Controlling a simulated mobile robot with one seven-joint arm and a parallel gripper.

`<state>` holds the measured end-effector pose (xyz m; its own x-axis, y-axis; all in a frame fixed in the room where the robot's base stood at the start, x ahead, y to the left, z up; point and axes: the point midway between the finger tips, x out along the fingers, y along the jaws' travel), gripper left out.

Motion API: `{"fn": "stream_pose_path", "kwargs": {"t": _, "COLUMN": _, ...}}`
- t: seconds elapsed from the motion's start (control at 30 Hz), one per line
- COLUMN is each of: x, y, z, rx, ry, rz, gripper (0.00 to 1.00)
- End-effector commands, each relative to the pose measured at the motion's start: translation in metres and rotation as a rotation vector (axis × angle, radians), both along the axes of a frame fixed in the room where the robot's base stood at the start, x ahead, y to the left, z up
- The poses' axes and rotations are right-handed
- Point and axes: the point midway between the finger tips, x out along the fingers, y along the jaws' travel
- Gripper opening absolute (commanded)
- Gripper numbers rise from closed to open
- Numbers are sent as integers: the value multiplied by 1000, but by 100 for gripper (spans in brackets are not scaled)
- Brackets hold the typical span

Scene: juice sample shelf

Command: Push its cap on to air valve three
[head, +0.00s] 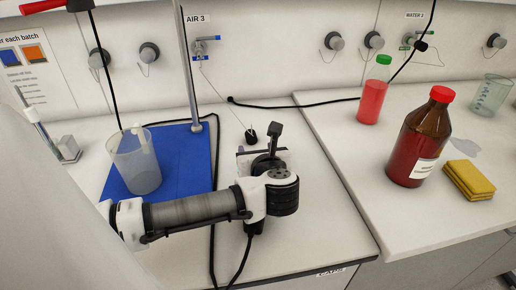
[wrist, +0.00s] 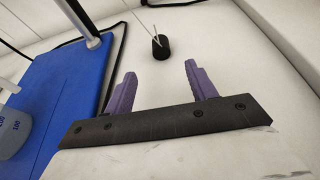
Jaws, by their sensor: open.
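The air valve three (head: 203,47) is on the back wall under the "AIR 3" label, with a blue tag and a bare outlet. A thin cord hangs from it down to a small black cap (head: 250,137) on the bench. The cap also shows in the wrist view (wrist: 160,47), lying beyond my fingertips, with the cord running up from it. My gripper (wrist: 156,77) is open and empty, its two purple fingers apart on either side of a line toward the cap. In the head view my wrist hides the fingers. The valve is outside the wrist view.
A blue mat (head: 178,180) with a plastic beaker (head: 136,172) and a metal stand rod (head: 190,75) lies left of my arm. A black cable crosses the bench. A brown bottle (head: 420,135), red-filled bottle (head: 373,95) and yellow sponges (head: 469,180) stand right.

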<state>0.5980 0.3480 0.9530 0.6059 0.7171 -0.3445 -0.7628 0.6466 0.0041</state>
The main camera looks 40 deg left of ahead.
Motion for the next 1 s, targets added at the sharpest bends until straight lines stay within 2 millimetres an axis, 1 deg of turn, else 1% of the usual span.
{"fn": "stream_pose_path", "kwargs": {"t": 0.17, "x": 12, "y": 13, "z": -8, "rx": -1, "ry": -1, "rz": -1, "gripper": 56}}
{"fn": "stream_pose_path", "kwargs": {"t": 0.4, "x": 34, "y": 37, "z": -20, "rx": -1, "ry": -3, "rz": -2, "gripper": 56}}
{"fn": "stream_pose_path", "kwargs": {"t": 0.6, "x": 47, "y": 53, "z": -26, "rx": -2, "ry": -4, "rz": -3, "gripper": 56}}
{"fn": "stream_pose_path", "kwargs": {"t": 0.8, "x": 53, "y": 60, "z": -29, "rx": -2, "ry": -4, "rz": -4, "gripper": 56}}
{"fn": "stream_pose_path", "kwargs": {"t": 1.0, "x": 54, "y": 61, "z": -29, "rx": -2, "ry": -4, "rz": -4, "gripper": 56}}
